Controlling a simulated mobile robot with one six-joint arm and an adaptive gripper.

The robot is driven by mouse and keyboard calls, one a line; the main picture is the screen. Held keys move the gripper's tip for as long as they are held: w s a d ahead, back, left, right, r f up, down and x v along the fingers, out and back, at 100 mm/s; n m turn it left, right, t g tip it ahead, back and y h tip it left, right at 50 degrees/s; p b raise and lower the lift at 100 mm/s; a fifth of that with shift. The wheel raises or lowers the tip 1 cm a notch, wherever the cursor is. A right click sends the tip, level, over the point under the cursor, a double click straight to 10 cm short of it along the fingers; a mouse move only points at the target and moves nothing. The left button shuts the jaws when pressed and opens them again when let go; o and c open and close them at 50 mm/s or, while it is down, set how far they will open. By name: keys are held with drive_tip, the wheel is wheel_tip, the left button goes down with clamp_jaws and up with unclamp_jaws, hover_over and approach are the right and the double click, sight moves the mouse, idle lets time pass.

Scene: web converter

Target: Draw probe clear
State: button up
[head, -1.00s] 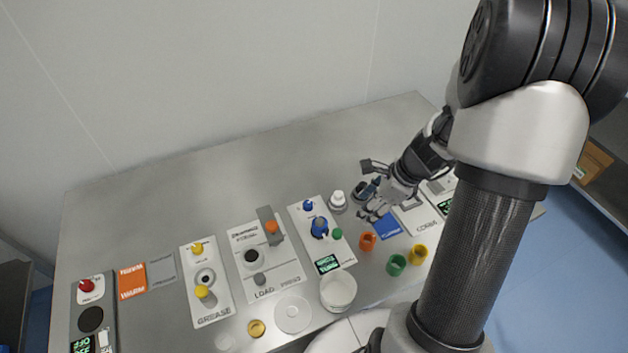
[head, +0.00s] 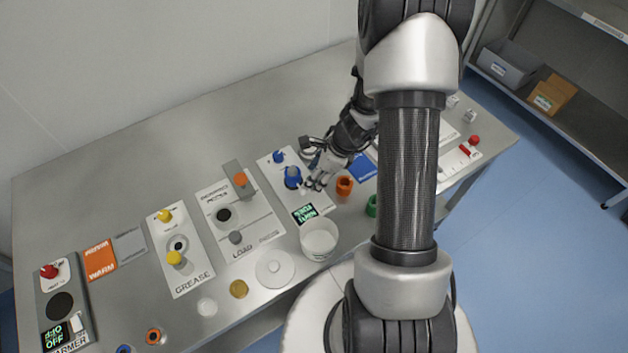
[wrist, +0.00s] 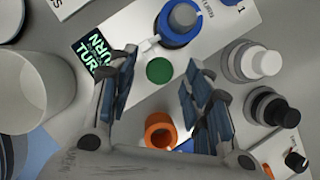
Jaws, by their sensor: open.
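My gripper (head: 316,179) is open and empty, low over the bench beside the panel with the blue-ringed fitting (head: 292,178). In the wrist view my gripper (wrist: 162,60) has its fingers spread on both sides of a flat green button (wrist: 159,70). The blue-ringed fitting (wrist: 180,22) stands just beyond the fingertips, with a grey cylinder at its centre and a small white piece at its side. I cannot tell which part is the probe. A lit display (wrist: 93,54) reading partly "TURN" is left of the fingers.
An orange cup (head: 344,186) stands right of my gripper, and a white tub (head: 319,238) stands in front. Capped bottles (wrist: 254,62) are close to the right finger. The grease panel (head: 180,250) and load panel (head: 240,222) lie left. The back of the bench is clear.

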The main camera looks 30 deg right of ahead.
drive_tip(key=shift+w+a+f, duration=0.15)
drive_tip(key=shift+f, duration=0.4)
drive_tip(key=shift+c, duration=0.6)
clamp_jaws()
